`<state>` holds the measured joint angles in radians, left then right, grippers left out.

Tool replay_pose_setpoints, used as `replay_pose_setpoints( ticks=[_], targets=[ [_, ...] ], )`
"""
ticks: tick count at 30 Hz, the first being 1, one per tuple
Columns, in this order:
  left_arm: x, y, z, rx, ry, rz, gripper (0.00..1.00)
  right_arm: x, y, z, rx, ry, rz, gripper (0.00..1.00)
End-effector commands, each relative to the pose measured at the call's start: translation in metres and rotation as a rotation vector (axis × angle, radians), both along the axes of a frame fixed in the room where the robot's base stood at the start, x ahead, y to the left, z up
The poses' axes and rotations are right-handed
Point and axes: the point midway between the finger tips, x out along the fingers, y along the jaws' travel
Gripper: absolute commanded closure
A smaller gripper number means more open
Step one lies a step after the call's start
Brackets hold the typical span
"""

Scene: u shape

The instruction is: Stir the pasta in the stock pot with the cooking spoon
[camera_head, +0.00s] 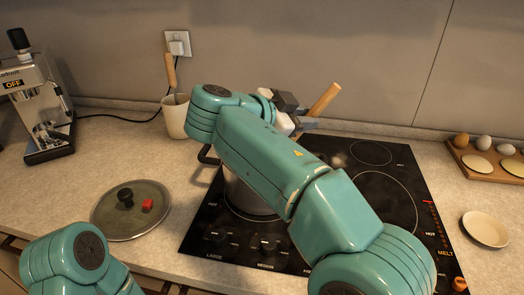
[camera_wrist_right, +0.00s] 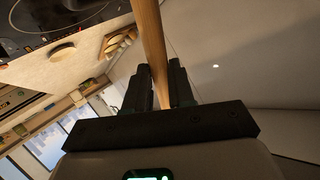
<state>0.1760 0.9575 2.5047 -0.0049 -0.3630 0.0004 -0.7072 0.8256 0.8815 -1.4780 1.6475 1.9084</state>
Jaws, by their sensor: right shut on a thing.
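The stock pot (camera_head: 246,196) stands on the front left of the black hob, mostly hidden behind my right arm. Its inside and the pasta are hidden. My right gripper (camera_head: 305,118) is beyond the pot, above the back of the hob. It is shut on the wooden handle of the cooking spoon (camera_head: 325,99), which sticks up tilted to the right. In the right wrist view the handle (camera_wrist_right: 150,45) passes between both fingers of the right gripper (camera_wrist_right: 160,88). The spoon's lower end is hidden. My left gripper is out of view.
A glass lid (camera_head: 103,213) with a black knob and a red block lies on the counter at left. A coffee machine (camera_head: 38,105), a small plate (camera_head: 485,229) and an egg board (camera_head: 485,172) flank the hob (camera_head: 408,205).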

Motion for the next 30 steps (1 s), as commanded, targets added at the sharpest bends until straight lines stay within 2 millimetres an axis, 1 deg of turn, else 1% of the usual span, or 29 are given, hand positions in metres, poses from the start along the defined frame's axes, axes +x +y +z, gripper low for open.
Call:
replay_pose_setpoints(
  ticks=[1, 6, 30],
  targets=[
    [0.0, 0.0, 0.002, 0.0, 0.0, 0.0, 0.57, 0.0, -0.003, 0.006, 0.001, -0.001, 0.0, 1.0],
    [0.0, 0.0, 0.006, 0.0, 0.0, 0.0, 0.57, -0.002, -0.011, 0.019, 0.001, -0.001, -0.001, 1.0],
    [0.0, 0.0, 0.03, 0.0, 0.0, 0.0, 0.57, -0.009, -0.046, 0.079, 0.001, -0.001, 0.0, 1.0]
  ],
)
